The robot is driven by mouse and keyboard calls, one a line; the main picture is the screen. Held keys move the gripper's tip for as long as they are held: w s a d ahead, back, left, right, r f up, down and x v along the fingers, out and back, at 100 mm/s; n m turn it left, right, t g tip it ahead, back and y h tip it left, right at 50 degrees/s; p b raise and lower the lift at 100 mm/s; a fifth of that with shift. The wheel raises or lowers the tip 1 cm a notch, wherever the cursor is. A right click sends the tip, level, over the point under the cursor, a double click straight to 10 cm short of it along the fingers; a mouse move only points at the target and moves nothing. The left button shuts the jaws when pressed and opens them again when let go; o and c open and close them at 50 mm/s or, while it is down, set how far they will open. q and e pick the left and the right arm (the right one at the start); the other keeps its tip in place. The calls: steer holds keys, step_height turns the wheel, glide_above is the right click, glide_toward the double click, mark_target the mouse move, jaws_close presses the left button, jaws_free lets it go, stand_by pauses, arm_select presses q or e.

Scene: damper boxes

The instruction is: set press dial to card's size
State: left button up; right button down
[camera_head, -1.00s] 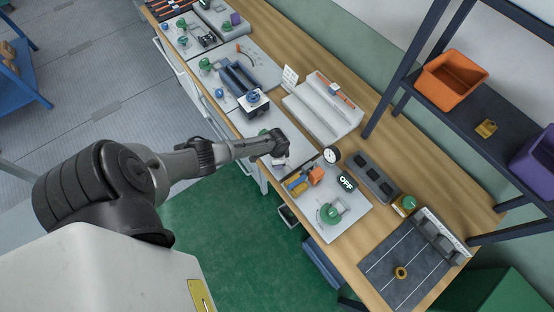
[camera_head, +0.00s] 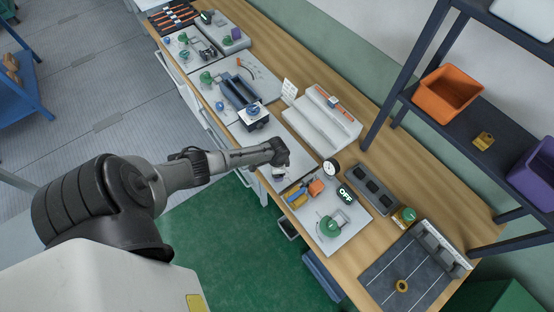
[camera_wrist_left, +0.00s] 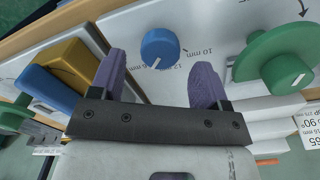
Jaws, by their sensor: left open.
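In the left wrist view a blue dial (camera_wrist_left: 160,48) with a white pointer line sits on a light panel with printed millimetre marks, one reading 10 mm. The pointer points to the lower left. My left gripper (camera_wrist_left: 158,80) is open, its two purple fingers on either side of the dial with gaps; I cannot tell its height above it. In the head view the left gripper (camera_head: 280,168) is over the middle panel of the bench and hides the dial. A white printed card (camera_head: 289,89) stands at the bench's back; its text is unreadable. My right gripper is not in view.
A large green knob (camera_wrist_left: 278,62) is right of the dial, and a blue-and-yellow block (camera_wrist_left: 62,78) lies left of it. A dark shelf rack (camera_head: 410,95) stands behind.

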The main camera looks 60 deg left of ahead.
arm_select(q)
step_height(320, 180, up, 11)
steer(key=shift+p, duration=0.4)
stand_by(0.4)
